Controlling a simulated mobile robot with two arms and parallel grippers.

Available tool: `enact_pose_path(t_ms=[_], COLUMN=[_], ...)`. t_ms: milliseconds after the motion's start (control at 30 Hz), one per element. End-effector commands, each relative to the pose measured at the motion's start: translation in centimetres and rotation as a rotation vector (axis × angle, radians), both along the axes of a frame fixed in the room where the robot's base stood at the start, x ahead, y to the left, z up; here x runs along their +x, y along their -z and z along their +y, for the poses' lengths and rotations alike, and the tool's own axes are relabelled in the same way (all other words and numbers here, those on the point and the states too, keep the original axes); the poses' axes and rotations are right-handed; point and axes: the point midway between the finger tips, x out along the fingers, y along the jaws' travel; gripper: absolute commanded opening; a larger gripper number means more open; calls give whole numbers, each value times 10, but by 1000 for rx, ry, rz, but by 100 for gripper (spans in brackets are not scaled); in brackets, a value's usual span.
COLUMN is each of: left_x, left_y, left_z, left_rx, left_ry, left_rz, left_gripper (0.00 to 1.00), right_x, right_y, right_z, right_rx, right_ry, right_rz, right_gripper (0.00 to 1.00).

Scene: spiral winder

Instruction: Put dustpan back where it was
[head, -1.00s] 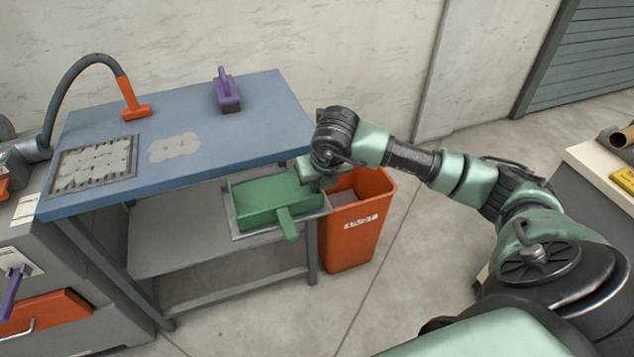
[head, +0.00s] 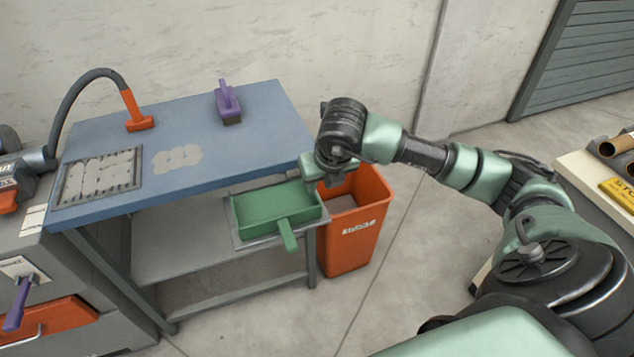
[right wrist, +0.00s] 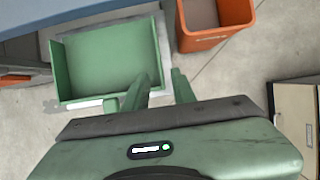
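The green dustpan (head: 277,207) lies flat in a grey tray (head: 238,243) at the right end of the bench, below the tabletop. Its handle (head: 287,236) sticks out over the tray's front edge. In the right wrist view the dustpan (right wrist: 105,62) fills the upper left. My right gripper (head: 312,174) is above and beside the dustpan's right end, near the table corner. In the right wrist view its two fingers (right wrist: 160,92) are apart, with nothing seen between them. Most of the handle is hidden there behind the gripper. My left gripper is not in view.
An orange bin (head: 346,249) stands on the floor right of the tray, close under my right gripper; it also shows in the right wrist view (right wrist: 212,40). The blue tabletop (head: 255,150) holds a purple-handled brush (head: 228,103) and an orange hose nozzle (head: 136,112).

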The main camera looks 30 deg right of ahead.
Motion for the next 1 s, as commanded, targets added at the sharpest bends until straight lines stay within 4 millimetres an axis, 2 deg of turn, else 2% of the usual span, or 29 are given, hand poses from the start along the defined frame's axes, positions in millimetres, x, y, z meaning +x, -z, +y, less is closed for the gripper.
enact_pose_path(t_ms=[33, 100, 267, 633, 733, 767, 867, 933, 967, 1000], left_x=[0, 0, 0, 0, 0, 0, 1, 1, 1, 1], left_y=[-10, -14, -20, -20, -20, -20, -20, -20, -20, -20], left_z=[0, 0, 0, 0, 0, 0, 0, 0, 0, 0], left_rx=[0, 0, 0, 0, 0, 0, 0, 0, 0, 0], left_ry=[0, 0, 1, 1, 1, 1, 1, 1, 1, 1], left_rz=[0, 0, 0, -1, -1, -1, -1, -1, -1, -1], left_gripper=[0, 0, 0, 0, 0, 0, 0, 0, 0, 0], right_x=[-4, -8, -15, -17, -18, -18, -25, -36, -43, -53], right_y=[-15, -24, -38, -40, -37, -34, -25, -27, -32, -44], right_z=[1, 2, 3, 4, 14, 23, 76, 135, 163, 199], right_rx=[-1, -1, -1, 0, 29, 55, 222, 423, 526, 679], right_ry=[-2, -2, 0, -1, -24, -43, -157, -266, -311, -362], right_rz=[-2, -1, -1, 0, 3, 4, 5, -7, -15, -34], right_gripper=[26, 26, 26, 26, 26, 26, 26, 26, 26, 26])
